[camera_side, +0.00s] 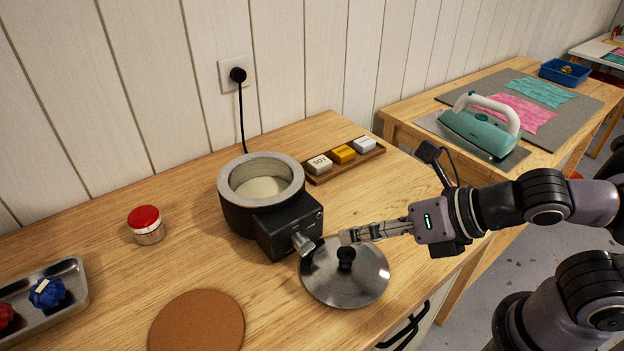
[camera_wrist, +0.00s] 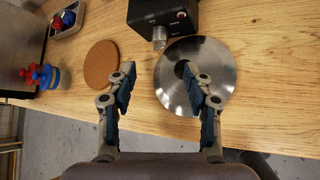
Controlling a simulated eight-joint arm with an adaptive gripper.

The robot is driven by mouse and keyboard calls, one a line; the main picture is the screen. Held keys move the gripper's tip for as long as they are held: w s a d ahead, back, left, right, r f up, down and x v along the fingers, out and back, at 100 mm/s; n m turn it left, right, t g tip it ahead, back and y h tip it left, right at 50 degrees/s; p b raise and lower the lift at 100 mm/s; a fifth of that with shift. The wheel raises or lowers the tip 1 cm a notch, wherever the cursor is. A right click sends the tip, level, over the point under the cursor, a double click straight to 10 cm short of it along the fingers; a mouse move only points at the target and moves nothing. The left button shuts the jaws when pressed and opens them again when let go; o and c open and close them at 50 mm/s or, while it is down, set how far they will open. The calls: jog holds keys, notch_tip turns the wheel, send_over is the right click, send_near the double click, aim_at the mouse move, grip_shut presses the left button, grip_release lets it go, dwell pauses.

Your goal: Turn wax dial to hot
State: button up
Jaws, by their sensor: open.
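The wax pot (camera_side: 232,200) is a dark round pot with a grey rim and pale wax inside, standing on the wooden table. A black control box (camera_side: 285,232) is on its front, and a silver dial (camera_side: 302,243) sticks out from it. The dial also shows in the wrist view (camera_wrist: 159,36), ahead of my gripper. My gripper (camera_side: 345,237) is open and empty, apart from the dial and to its right in the side view. In the wrist view its fingers (camera_wrist: 160,82) are spread over the steel lid. Dial markings are too small to read.
The steel lid (camera_side: 360,281) with a black knob lies on the table under my gripper. A cork mat (camera_side: 197,325), a red-topped jar (camera_side: 147,226) and a metal tray (camera_side: 75,274) are to the left. A wooden tray of blocks (camera_side: 318,179) is behind. Table is clear between.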

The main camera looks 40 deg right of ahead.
jog(key=n+g+h, duration=0.2)
jog(key=g+h, duration=0.2)
jog(key=g, duration=0.1)
send_near(306, 244)
jog(key=shift+x, duration=4.45)
grip_shut()
